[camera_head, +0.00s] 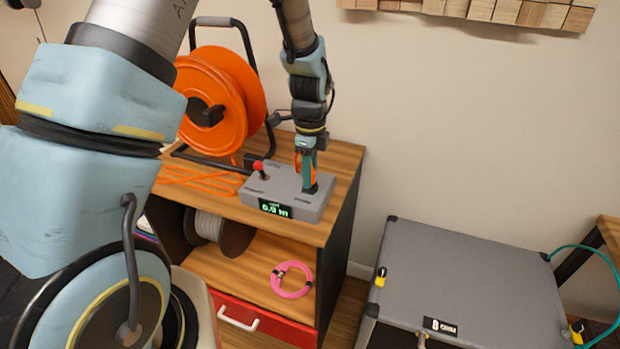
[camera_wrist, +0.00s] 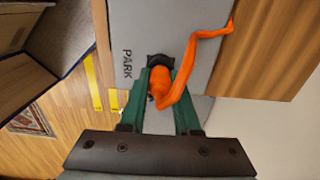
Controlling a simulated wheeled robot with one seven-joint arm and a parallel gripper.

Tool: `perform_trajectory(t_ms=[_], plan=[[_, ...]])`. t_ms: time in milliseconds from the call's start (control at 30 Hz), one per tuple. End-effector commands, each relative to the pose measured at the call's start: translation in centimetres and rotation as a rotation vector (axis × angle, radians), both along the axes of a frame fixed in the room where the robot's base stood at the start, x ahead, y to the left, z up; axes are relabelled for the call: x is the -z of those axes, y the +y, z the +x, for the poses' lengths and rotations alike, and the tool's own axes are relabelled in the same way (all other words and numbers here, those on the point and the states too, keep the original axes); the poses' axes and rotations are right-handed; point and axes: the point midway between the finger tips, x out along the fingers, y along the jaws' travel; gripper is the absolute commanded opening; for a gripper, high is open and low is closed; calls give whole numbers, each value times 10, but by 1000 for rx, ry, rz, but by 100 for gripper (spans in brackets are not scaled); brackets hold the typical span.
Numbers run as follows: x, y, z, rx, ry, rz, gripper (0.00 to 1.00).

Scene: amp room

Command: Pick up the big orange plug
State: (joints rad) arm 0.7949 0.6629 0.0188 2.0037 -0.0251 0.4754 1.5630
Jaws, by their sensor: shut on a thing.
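The big orange plug (camera_wrist: 160,84) with its orange cable is between the two green fingers of my gripper (camera_wrist: 161,76) in the wrist view. My gripper (camera_head: 308,168) points down and is shut on it. The plug's far end meets a black fitting (camera_wrist: 160,61) on the grey box (camera_head: 288,192), beside the word PARK. I cannot tell whether the plug is seated in the fitting or just above it. In the head view the fingers mostly hide the plug.
The box has a red-topped lever (camera_head: 259,167) and a green display (camera_head: 274,208). It stands on a wooden cabinet (camera_head: 343,158) beside an orange cable reel (camera_head: 213,100). A pink cable coil (camera_head: 292,280) lies on the shelf below. A grey case (camera_head: 470,275) stands to the right.

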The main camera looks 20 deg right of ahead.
Motion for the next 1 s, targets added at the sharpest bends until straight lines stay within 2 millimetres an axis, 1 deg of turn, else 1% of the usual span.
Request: perform_trajectory(t_ms=[167,267,367,700,833,1000], plan=[[0,0,0,0,0,0,0],[-4,0,0,0,-1,-1,0],[-14,-1,1,1,-3,-4,0],[-77,-1,1,0,-4,-4,0],[-93,0,1,0,-2,-3,0],[-101,0,0,0,-1,-1,0]])
